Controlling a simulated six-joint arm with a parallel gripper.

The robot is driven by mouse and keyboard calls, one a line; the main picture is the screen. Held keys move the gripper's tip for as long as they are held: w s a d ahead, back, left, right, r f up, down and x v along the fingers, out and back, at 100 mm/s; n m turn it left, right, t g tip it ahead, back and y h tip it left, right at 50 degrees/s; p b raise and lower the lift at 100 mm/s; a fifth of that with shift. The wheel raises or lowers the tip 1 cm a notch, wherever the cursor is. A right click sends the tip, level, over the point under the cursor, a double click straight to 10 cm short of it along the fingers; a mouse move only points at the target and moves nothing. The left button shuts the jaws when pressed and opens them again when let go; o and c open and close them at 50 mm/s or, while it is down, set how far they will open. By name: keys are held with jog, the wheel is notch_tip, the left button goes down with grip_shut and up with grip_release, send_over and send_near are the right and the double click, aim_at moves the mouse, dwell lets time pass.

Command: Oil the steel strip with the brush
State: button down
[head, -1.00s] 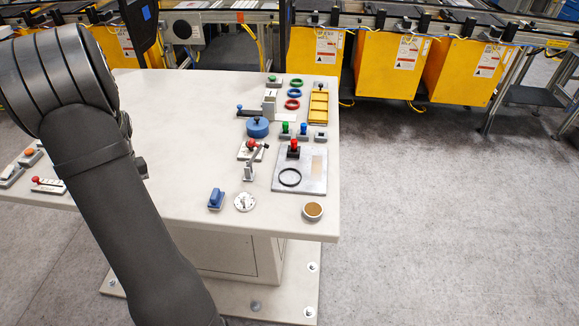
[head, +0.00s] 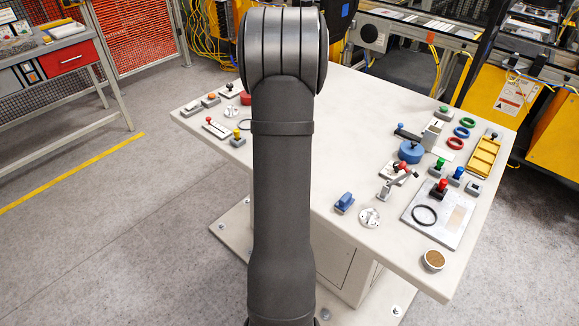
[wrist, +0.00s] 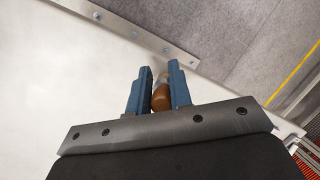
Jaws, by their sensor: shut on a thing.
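My gripper (wrist: 161,68) shows in the wrist view with its two blue fingers shut on the brush (wrist: 160,99). The brush has a rounded brown handle and a paler part between the fingertips; its bristles cannot be made out. The steel strip (wrist: 138,30) appears to be the long grey bar with several screw heads or holes along the table's edge, beyond the fingertips in the wrist view. I cannot tell the height of the brush above the table. In the head view my arm hides the gripper, the brush and the strip.
The white table (head: 330,110) has bare room around its middle. On its right stand a blue round pot (head: 411,152), a grey plate (head: 455,222) with a black ring, a yellow tray (head: 484,156) and a brown-topped cup (head: 433,260). Small levers and knobs (head: 216,128) stand at the left.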

dwell(0.3)
jog(key=shift+m+t, duration=0.3)
jog(key=shift+m, duration=0.3)
jog(key=d+r, duration=0.1)
jog(key=d, duration=0.4)
jog(key=d+r, duration=0.1)
jog(key=d, duration=0.5)
jog(key=d+r, duration=0.1)
jog(key=d, duration=0.5)
jog(key=shift+w+d+r, duration=0.1)
jog(key=shift+w+d, duration=0.1)
jog(key=shift+d, duration=0.05)
jog(key=s+d+r, duration=0.2)
jog(key=s+d, duration=0.1)
jog(key=d, duration=0.5)
jog(key=s+d+r, duration=0.1)
jog(key=s+d, duration=0.1)
jog(key=d, duration=0.5)
jog(key=s+d+r+h, duration=0.1)
jog(key=s+d, duration=0.6)
jog(key=s, duration=0.4)
jog(key=s+d, duration=0.7)
jog(key=s, duration=0.4)
jog(key=shift+n, duration=0.3)
jog(key=shift+d+f, duration=0.2)
jog(key=shift+f, duration=2.45)
jog(key=shift+f, duration=0.75)
jog(key=shift+w, duration=0.1)
